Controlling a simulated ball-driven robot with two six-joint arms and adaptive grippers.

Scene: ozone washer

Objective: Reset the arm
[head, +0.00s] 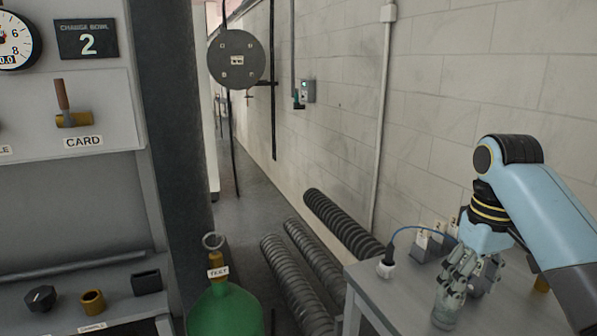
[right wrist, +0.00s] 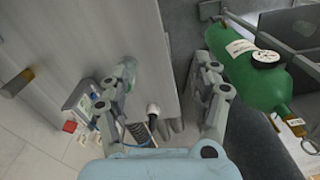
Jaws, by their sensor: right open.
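My right arm comes in from the right in the head view. Its gripper (head: 458,290) points down over the grey side table (head: 405,300). In the right wrist view the gripper (right wrist: 165,85) has its fingers spread wide apart, with nothing held between them. A small clear, greenish glass vessel (head: 446,312) stands on the table by the fingertips in the head view. It also shows beside the left finger in the right wrist view (right wrist: 130,70); whether they touch I cannot tell. My left gripper is in neither view.
A green cylinder (head: 225,312) stands left of the table. Several dark ribbed coils (head: 342,222) lie on the floor.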

